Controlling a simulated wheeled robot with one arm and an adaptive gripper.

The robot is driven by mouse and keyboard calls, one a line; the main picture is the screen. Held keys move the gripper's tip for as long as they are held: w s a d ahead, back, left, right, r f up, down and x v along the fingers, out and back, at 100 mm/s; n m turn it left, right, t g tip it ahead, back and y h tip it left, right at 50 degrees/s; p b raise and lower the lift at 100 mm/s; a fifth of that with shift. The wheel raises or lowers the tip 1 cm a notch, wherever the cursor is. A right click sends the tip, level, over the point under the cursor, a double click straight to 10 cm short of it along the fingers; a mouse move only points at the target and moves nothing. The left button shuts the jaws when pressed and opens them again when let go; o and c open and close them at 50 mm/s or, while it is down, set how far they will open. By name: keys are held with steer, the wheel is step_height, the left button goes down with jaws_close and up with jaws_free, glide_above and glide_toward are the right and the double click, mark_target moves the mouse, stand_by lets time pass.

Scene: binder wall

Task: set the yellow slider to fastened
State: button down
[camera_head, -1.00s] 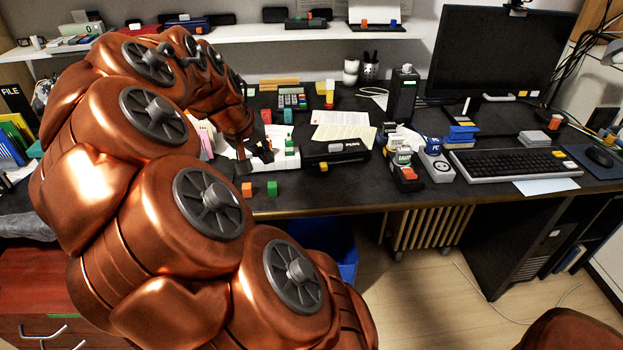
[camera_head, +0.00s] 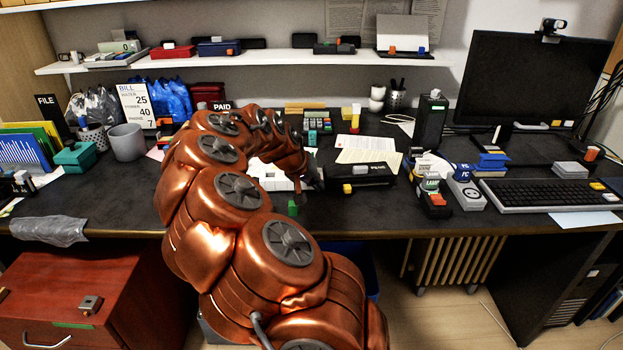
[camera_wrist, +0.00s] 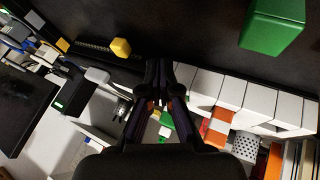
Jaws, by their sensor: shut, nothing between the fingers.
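A small yellow block (camera_head: 347,188), which looks like the yellow slider, sits on the front of a long black box (camera_head: 375,178) on the desk. It also shows in the wrist view (camera_wrist: 121,47), left of my fingertips. Any marking for fastened is too small to read. My gripper (camera_head: 317,184) is just left of the black box, with a gap to the yellow block. In the wrist view my gripper (camera_wrist: 160,70) has its fingers together and empty.
A green block (camera_head: 292,207) lies near the desk's front edge; it looms close in the wrist view (camera_wrist: 272,25). A white object (camera_head: 268,172) is partly hidden behind my arm. Small labelled items (camera_head: 432,192) stand right of the black box. Bare desk lies along the front.

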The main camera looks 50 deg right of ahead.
mark_target(347, 189)
steer(key=x, duration=0.3)
steer(key=shift+f, duration=0.2)
steer(key=shift+s+d, duration=0.85)
steer(key=shift+s, duration=0.05)
steer(key=shift+s+d, duration=0.6)
steer(key=shift+r, duration=0.1)
